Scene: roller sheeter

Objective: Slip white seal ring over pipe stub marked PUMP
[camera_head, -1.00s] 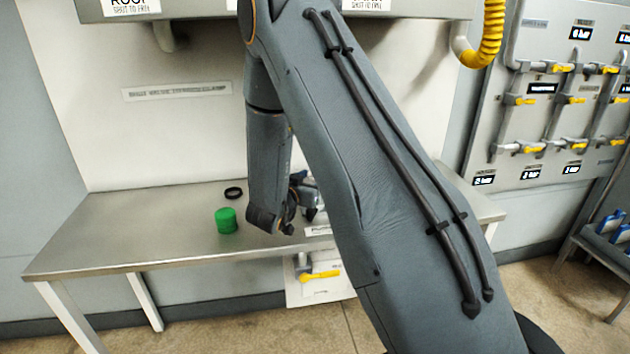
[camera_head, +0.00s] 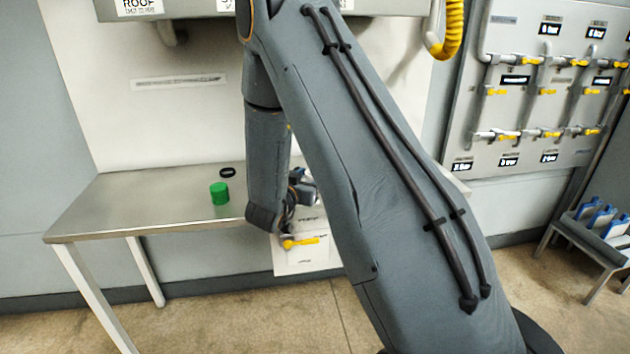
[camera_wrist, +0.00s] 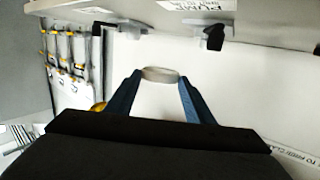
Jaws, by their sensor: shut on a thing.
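In the wrist view my gripper (camera_wrist: 159,84) has its two blue fingers closed on the white seal ring (camera_wrist: 160,74), held at the fingertips with its opening seen at a slant. A label reading PUMP (camera_wrist: 198,5) is at the top of the wrist view. Below it a short dark fitting with a grey part (camera_wrist: 214,38) sticks out; I cannot tell whether it is the PUMP pipe stub. The ring is apart from it, lower and to the left in the picture. In the head view my arm hides most of the gripper, and I cannot make out the ring.
A steel table (camera_head: 120,215) stands against the wall, with a green cylinder (camera_head: 219,193) and a black ring (camera_head: 227,172) on it. A valve panel (camera_head: 545,85) and a low rack (camera_head: 600,222) are at right.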

